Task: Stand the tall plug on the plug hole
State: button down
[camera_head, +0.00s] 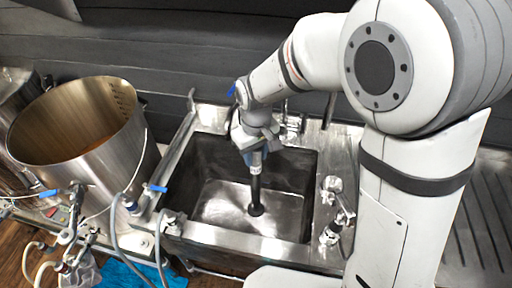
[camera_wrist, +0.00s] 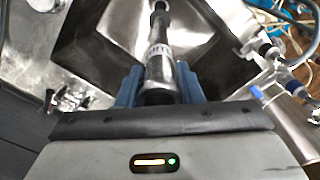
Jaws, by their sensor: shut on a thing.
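The tall plug (camera_head: 255,188) is a dark upright tube with a light band near its top and a wider round foot. My gripper (camera_head: 256,152) is shut on its upper part and holds it roughly upright inside the sink. In the wrist view, the plug (camera_wrist: 160,55) runs away from between the blue fingers of my gripper (camera_wrist: 160,78). Its foot is at or just above the bright sink floor; I cannot tell whether it touches. The plug hole is not visible; the foot may cover it.
The steel sink (camera_head: 208,236) has raised walls and a rim around the plug. A large steel pot (camera_head: 120,140) stands left, with hoses and blue-handled valves nearby. Taps (camera_head: 335,210) stand on the right rim. A ribbed drainboard (camera_head: 480,215) lies farther right.

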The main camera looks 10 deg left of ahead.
aim_at(256, 200)
notch_tip(256, 200, down, 32)
jog(key=b, duration=2.1)
jog(key=shift+f+b, duration=0.2)
jog(key=shift+b, duration=0.3)
dwell(1.0)
jog(key=c, duration=0.9)
grip_release()
notch_tip(256, 200, up, 8)
jog(key=shift+f, duration=0.1)
